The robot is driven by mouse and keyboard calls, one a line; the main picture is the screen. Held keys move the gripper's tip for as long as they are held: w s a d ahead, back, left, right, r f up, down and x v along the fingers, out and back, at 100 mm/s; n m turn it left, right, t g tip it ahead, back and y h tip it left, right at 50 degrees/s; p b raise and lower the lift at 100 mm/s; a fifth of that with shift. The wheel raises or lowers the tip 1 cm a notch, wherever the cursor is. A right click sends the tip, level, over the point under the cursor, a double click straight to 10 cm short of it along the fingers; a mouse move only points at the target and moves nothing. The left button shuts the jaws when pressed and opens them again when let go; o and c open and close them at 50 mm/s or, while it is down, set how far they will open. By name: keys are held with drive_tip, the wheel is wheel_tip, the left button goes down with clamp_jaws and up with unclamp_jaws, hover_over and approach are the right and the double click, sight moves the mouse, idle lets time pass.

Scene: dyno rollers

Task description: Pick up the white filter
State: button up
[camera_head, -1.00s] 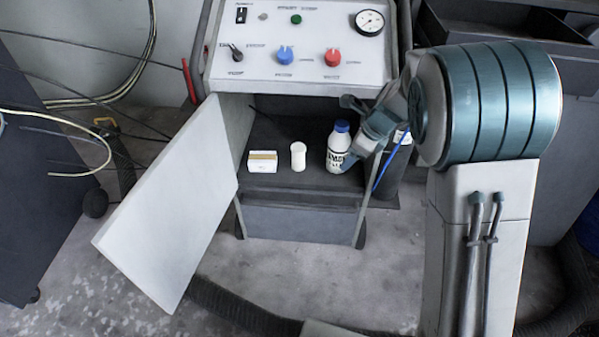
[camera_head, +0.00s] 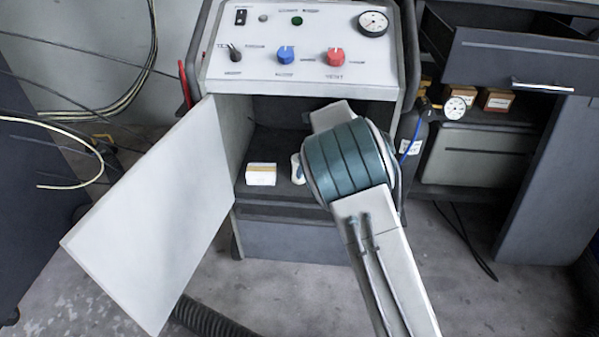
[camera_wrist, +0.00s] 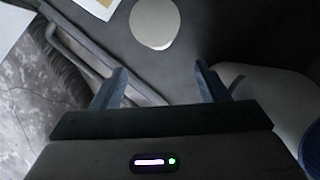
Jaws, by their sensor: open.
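The white filter, a small white cylinder (camera_head: 297,168), stands on the dark shelf of the cart. My arm hides part of it in the head view. In the wrist view the filter (camera_wrist: 155,22) appears from above as a round white top, ahead of my gripper (camera_wrist: 160,72). My gripper is open and empty, with its two fingers apart and the filter beyond the tips, roughly in line with the gap. My arm hides the gripper in the head view.
A white box with a tan band (camera_head: 261,174) sits left of the filter. The cart's open white door (camera_head: 150,220) stands at the left; the control panel (camera_head: 300,45) is above.

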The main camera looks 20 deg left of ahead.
drive_tip(key=shift+w+a+b, duration=0.15)
drive_tip(key=shift+w+a, duration=0.25)
drive_tip(key=shift+a, duration=0.3)
drive_tip(key=shift+w+a+b, duration=0.15)
drive_tip(key=shift+w+a, duration=0.3)
drive_tip(key=shift+a, duration=0.2)
drive_tip(key=shift+w+a+b, duration=0.15)
drive_tip(key=shift+w+a, duration=0.25)
drive_tip(key=shift+a, duration=0.3)
drive_tip(key=b+x, duration=0.2)
drive_tip(key=x, duration=0.3)
drive_tip(key=shift+d, duration=0.1)
drive_tip(key=c, duration=1.1)
